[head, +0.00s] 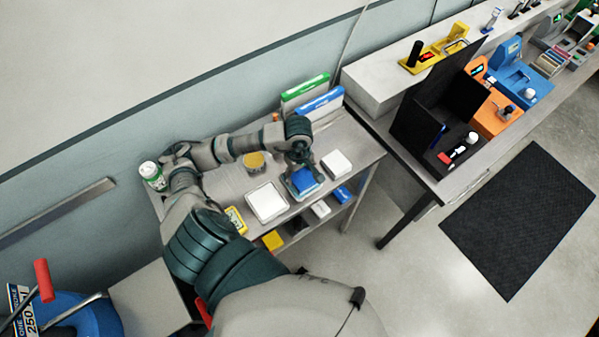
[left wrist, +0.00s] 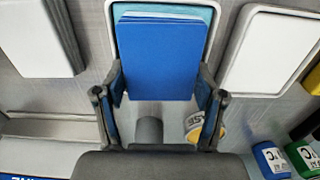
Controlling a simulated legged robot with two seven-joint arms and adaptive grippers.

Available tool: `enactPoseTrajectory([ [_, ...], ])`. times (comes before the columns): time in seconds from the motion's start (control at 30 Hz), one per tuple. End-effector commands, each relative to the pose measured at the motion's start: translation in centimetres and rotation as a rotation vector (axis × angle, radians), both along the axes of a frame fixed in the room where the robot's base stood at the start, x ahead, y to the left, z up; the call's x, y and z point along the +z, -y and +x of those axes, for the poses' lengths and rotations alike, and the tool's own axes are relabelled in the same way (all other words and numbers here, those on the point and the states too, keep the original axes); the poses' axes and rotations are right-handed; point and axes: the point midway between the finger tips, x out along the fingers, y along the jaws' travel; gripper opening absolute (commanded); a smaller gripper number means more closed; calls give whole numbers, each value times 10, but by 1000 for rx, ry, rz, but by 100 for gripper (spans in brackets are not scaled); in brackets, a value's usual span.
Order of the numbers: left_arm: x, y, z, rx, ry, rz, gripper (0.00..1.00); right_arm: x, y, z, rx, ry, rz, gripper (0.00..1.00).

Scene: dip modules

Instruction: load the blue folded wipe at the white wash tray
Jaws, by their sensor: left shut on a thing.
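The blue folded wipe (head: 306,180) is at the front right part of the grey cart top. In the left wrist view the wipe (left wrist: 157,60) fills the space between the fingers of my left gripper (left wrist: 160,90), which is shut on its sides. A pale-rimmed tray with a teal inside (left wrist: 112,18) shows beneath the wipe; I cannot tell whether the wipe touches it. The white wash tray (head: 267,202) is empty and lies left of the wipe in the head view; it shows at right in the left wrist view (left wrist: 268,50). My right gripper is not in view.
A white block (head: 337,163) lies right of the wipe. A yellow can (head: 255,161), a green-and-white can (head: 152,174) and a yellow box (head: 235,219) stand on the cart. Green (head: 305,87) and blue (head: 322,102) boxes stand at its back. A lower shelf holds small items.

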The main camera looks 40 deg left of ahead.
Motion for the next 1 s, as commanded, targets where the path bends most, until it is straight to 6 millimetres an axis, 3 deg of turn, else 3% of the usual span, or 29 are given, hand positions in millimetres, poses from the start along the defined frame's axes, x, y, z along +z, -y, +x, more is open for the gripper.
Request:
enactPoseTrajectory([
  [1.0,-3,1,-1,-1,-5,0,42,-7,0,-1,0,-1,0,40],
])
